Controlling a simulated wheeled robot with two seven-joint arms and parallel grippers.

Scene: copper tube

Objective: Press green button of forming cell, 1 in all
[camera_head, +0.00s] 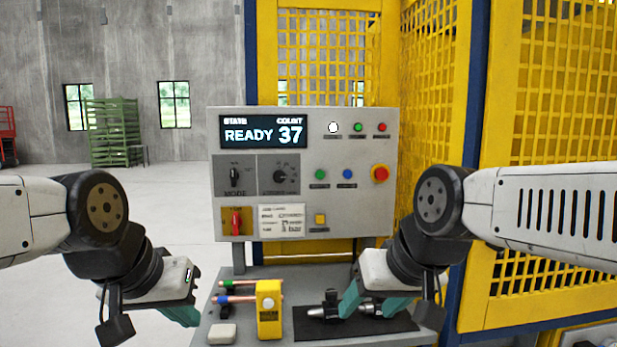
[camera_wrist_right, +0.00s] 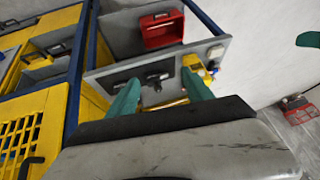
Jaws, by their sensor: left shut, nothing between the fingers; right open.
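The forming cell's grey control panel (camera_head: 305,225) stands upright in the middle of the head view. Its green button (camera_head: 320,174) sits left of a blue button (camera_head: 348,174) in the middle row, uncovered by either gripper. The display (camera_head: 262,132) reads READY 37. My left gripper (camera_head: 183,314) is shut and empty, below and left of the panel, apart from it. My right gripper (camera_head: 349,300) is low, in front of the shelf below the panel. In the right wrist view its teal fingers (camera_wrist_right: 160,95) are spread apart with nothing clearly between them.
Nearby controls are a red emergency knob (camera_head: 380,173), a yellow button (camera_head: 320,219) and a red switch (camera_head: 236,221). Below, a shelf (camera_head: 275,337) holds a yellow block (camera_head: 269,309), copper-ended tools and a black mat (camera_head: 395,324). Yellow mesh fencing (camera_head: 545,80) stands behind and right.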

